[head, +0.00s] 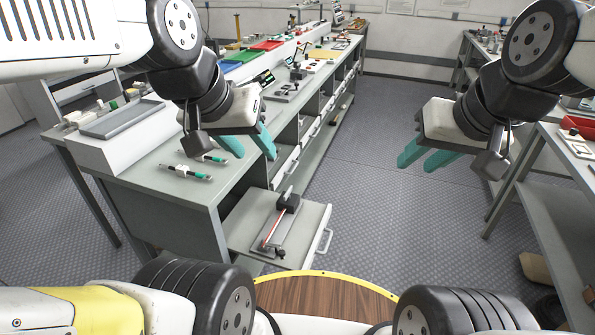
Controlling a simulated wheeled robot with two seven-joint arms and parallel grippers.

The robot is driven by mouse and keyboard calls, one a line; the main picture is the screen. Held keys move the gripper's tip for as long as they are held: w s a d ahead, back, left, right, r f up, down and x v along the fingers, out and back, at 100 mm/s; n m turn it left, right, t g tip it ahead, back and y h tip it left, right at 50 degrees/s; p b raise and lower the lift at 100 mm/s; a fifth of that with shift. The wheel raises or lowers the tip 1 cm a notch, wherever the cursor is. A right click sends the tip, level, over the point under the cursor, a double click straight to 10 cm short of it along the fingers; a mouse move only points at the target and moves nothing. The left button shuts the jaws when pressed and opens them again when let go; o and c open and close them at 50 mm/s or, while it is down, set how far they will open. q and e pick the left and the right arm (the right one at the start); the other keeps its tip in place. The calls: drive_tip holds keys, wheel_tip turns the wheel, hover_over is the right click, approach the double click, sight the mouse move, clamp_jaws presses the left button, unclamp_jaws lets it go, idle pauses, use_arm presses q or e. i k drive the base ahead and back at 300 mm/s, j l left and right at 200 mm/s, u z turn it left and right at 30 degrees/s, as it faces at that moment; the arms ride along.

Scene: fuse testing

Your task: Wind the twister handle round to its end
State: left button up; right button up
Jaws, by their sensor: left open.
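A small fixture (282,225) with a grey base, a red-and-white rod and a black block sits on the pulled-out drawer shelf (244,232) at lower centre. It may be the twister; which part is its handle I cannot tell. My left gripper (251,146) is open and empty, above and behind the fixture, over the bench edge. Its teal fingers are apart and touch nothing that I can see. My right gripper (427,158) is open and empty over the floor on the right, well away from the fixture.
The long grey bench (150,160) on the left holds fuse-like rods (185,172), a grey tray (122,118) and coloured bins (266,45). Another bench (560,165) stands at the right. The floor (370,210) between them is mostly clear.

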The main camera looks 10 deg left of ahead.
sight(288, 196)
drive_tip(key=i+j+z, duration=0.1)
drive_tip(key=j, duration=0.3)
drive_tip(key=i+j+z, duration=0.1)
drive_tip(key=j, duration=0.3)
drive_tip(key=i+j+z, duration=0.1)
drive_tip(key=j, duration=0.3)
drive_tip(key=i+j+z, duration=0.15)
drive_tip(key=j, duration=0.3)
drive_tip(key=i+z, duration=0.1)
drive_tip(key=z, duration=0.25)
